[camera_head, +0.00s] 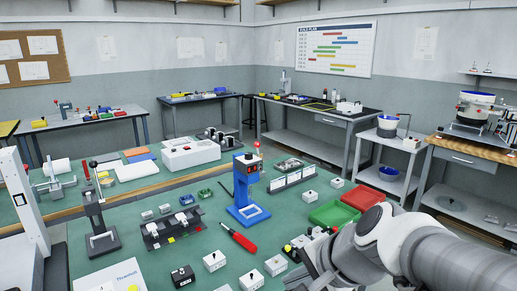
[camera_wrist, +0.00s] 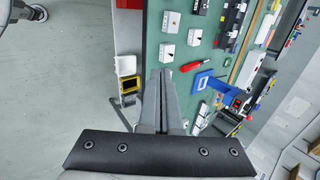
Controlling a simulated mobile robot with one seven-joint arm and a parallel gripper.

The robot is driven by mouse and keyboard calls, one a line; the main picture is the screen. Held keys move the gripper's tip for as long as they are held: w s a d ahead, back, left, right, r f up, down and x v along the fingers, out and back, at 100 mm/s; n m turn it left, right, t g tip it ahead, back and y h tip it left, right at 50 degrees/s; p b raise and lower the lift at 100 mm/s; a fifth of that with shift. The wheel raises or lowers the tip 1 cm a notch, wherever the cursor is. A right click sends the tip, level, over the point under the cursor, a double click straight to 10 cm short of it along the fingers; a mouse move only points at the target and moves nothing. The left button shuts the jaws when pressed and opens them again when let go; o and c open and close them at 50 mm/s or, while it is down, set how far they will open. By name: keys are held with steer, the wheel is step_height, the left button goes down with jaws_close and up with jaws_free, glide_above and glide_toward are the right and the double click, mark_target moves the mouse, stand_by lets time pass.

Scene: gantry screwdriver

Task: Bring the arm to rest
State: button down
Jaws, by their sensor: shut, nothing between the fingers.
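My arm (camera_head: 410,248) reaches in from the lower right of the head view, over the front right of the green bench (camera_head: 150,260). In the wrist view my gripper (camera_wrist: 161,74) has its two grey fingers side by side and closed, with nothing between them. The fingers point toward the green bench top, near white boxes (camera_wrist: 167,52) and a red-handled screwdriver (camera_wrist: 193,65). In the head view the arm hides part of the bench's right side, and the fingertips cannot be made out clearly there.
The screwdriver (camera_head: 238,238) lies beside a blue press (camera_head: 247,190). Green (camera_head: 333,213) and red (camera_head: 363,198) trays sit close to my arm. Several small white boxes (camera_head: 215,261) stand along the front. In the wrist view, open grey floor (camera_wrist: 60,100) shows left of the bench.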

steer(key=s+d+r+n+h+p, duration=0.2)
steer(key=s+d+r+n+h, duration=0.25)
steer(key=s+d+n, duration=0.5)
step_height(320, 180, up, 15)
steer(key=w+a+n+p, duration=0.1)
steer(key=p, duration=1.4)
steer(key=shift+w+a+r+p, duration=0.15)
steer(key=shift+a+p, duration=0.15)
steer(key=shift+a, duration=0.05)
steer(key=shift+a+n, duration=0.1)
steer(key=shift+n, duration=0.15)
steer(key=shift+w, duration=0.1)
